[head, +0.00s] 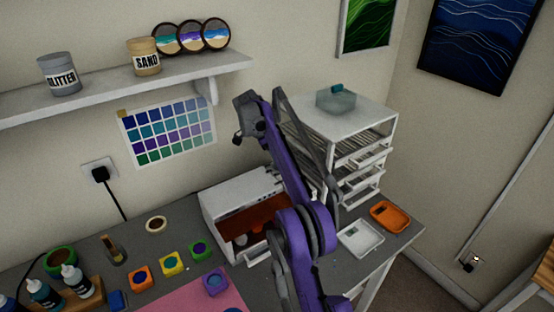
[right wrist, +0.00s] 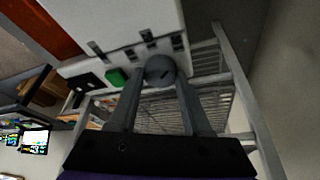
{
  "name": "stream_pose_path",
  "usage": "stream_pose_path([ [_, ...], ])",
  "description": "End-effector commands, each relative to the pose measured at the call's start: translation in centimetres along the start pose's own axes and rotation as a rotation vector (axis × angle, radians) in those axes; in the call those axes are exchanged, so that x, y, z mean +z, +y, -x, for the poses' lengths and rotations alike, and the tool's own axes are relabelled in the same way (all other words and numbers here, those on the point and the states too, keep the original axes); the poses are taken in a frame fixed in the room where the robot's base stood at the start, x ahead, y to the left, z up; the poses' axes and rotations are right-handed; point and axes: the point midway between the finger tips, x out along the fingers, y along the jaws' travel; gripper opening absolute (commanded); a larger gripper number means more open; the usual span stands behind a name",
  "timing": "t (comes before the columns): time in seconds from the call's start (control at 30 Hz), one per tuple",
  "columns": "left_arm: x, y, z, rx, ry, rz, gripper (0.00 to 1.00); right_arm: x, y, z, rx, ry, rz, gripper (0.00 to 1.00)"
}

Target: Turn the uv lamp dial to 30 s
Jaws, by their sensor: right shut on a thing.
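The UV lamp (head: 236,196) is a white box with an orange window, standing at the back of the grey bench. Its grey round dial (right wrist: 160,70) shows in the right wrist view, with a dark pointer mark on its face and dark label marks around it. My right gripper (right wrist: 158,82) is shut on the dial, one finger on each side. A green button (right wrist: 115,77) and a dark display (right wrist: 84,81) sit beside the dial on the panel. The label text is too small to read. My left gripper is not in view.
A white drawer rack (head: 350,125) stands right of the lamp, close to my arm. A white tray (head: 360,239) and an orange tray (head: 391,215) lie at the bench's right. Several small colour pots and a pink mat (head: 205,298) are in front. A shelf (head: 120,90) hangs above.

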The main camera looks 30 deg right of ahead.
Motion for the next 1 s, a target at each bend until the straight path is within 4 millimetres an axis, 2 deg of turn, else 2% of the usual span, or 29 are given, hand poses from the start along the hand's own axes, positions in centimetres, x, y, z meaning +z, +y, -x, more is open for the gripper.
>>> stream_pose_path([
  [0.23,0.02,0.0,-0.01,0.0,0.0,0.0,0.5,0.05,0.02,-0.04,0.001,-0.001,0.0,0.0],
  [0.27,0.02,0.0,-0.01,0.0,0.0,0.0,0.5,0.05,0.02,-0.04,0.001,-0.001,0.0,0.5],
  [0.4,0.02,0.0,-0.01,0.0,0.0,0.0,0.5,0.04,0.02,-0.04,0.001,-0.001,0.0,0.75],
  [0.43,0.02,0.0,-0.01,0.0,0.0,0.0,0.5,0.04,0.02,-0.03,0.001,-0.001,0.0,0.78],
  [1.0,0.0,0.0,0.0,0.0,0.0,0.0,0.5,-0.01,0.12,0.04,-0.021,0.0,0.052,0.78],
])
